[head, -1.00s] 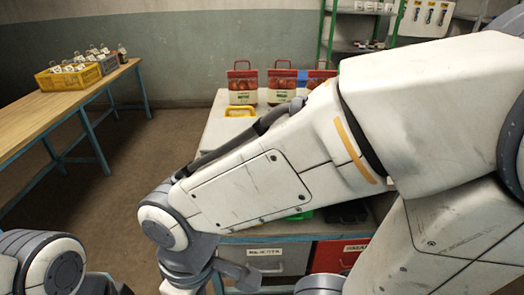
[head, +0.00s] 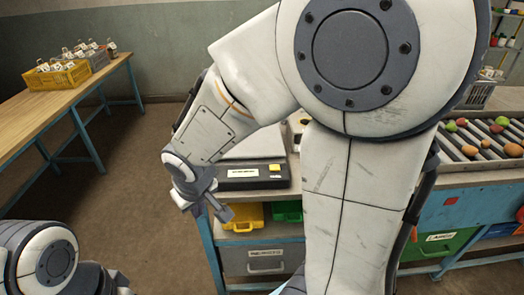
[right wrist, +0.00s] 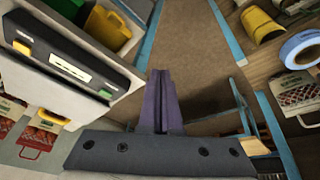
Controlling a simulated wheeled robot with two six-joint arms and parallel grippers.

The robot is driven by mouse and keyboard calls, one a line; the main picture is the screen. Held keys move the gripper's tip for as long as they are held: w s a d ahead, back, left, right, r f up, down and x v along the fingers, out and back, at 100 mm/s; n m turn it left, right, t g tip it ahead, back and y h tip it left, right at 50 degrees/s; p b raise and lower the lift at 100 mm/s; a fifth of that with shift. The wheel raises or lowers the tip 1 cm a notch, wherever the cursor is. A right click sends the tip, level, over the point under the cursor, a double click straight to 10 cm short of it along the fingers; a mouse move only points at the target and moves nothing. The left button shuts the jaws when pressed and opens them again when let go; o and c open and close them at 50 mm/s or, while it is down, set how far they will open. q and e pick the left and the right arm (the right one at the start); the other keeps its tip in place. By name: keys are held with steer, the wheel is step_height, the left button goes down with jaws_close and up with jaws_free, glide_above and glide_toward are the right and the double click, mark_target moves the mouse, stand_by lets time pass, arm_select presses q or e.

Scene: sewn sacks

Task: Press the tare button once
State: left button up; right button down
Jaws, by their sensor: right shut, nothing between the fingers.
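A scale with a dark front housing (head: 240,184) and a pale weighing plate stands on the bench. In the right wrist view its housing (right wrist: 65,62) carries a white display, a yellow-orange button (right wrist: 22,48) near one end and a small green button (right wrist: 105,93) near the other. Any button lettering is too small to read. My right gripper (head: 226,213) is shut and empty, in front of the scale's front edge and apart from it. Its closed fingers (right wrist: 160,76) point past the housing, with the green button to their left. My left gripper is out of view.
Under the bench are a yellow bin (head: 246,216), a green bin (head: 286,211) and a grey drawer (head: 265,260). A roller conveyor with fruit (head: 475,145) stands at right. A wooden table (head: 60,102) with a yellow crate stands at left; open floor lies between.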

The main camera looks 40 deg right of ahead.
steer(key=w+d+r+m+t+h+p, duration=0.1)
steer(key=w+d+r+m+t+p, duration=0.2)
steer(key=w+d, duration=0.6)
steer(key=m+t+y+p, duration=0.2)
steer(key=m+p, duration=0.5)
steer(key=p, duration=0.2)
glide_above(276, 169)
arm_select(q)
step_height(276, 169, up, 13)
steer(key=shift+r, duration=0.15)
steer(key=shift+b, duration=0.3)
arm_select(e)
steer(key=shift+f, duration=0.1)
step_height(276, 169, down, 6)
steer(key=b, duration=0.8)
steer(key=shift+f, duration=0.2)
step_height(276, 169, down, 2)
steer(key=shift+f+b, duration=0.1)
steer(key=shift+b, duration=0.6)
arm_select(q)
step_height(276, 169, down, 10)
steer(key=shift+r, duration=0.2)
arm_select(e)
steer(key=shift+f, duration=0.1)
